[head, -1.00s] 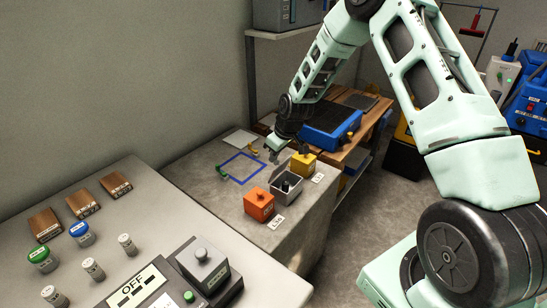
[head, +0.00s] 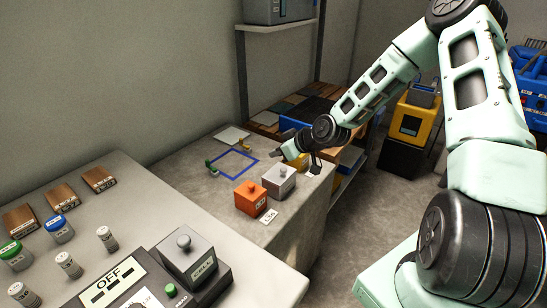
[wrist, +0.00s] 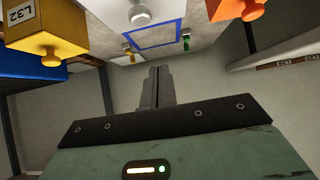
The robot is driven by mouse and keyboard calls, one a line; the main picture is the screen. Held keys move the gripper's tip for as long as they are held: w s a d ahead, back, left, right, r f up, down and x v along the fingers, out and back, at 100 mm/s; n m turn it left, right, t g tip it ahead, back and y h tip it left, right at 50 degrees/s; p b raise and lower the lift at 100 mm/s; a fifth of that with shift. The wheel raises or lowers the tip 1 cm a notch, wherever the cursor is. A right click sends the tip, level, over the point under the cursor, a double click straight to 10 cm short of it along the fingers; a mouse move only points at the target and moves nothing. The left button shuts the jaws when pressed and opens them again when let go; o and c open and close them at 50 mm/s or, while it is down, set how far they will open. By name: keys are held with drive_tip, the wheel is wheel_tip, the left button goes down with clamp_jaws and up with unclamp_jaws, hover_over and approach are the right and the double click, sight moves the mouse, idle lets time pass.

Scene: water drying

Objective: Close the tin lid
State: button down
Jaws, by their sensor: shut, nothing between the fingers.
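The grey tin (head: 278,184) stands on the far grey bench, with its knobbed lid down on top in the head view. It also shows at the top of the wrist view (wrist: 115,12), with the knob (wrist: 139,15) pointing toward the camera. No gap under the lid is visible at this size. My gripper (head: 280,153) is shut and empty, just behind the tin in the head view and apart from its knob. Its fingers are together in the wrist view (wrist: 157,86).
An orange tin (head: 250,197) stands left of the grey one. A yellow tin (wrist: 45,35) stands on its other side, largely hidden by my arm in the head view. A blue square outline (head: 234,163) marks clear bench top.

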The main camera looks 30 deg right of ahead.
sight(286, 177)
drive_tip(key=t+b, duration=0.1)
drive_tip(key=s+f+t+y+b, duration=0.1)
drive_tip(key=b, duration=0.1)
drive_tip(key=f+t+y+b, duration=0.1)
drive_tip(key=t+b, duration=0.1)
drive_tip(key=shift+s+d, duration=0.35)
drive_tip(key=t+b, duration=0.1)
drive_tip(key=b, duration=0.1)
drive_tip(key=s+f+t+y+b, duration=0.1)
drive_tip(key=b, duration=0.1)
drive_tip(key=shift+s+d+f+b, duration=0.2)
drive_tip(key=shift+s+d+b, duration=0.1)
drive_tip(key=shift+b, duration=0.1)
drive_tip(key=f+t+b, duration=0.1)
drive_tip(key=b, duration=0.1)
drive_tip(key=s+f+t+y+b, duration=0.1)
drive_tip(key=t+b, duration=0.1)
drive_tip(key=shift+s+d+b, duration=0.3)
drive_tip(key=shift+d+b, duration=0.05)
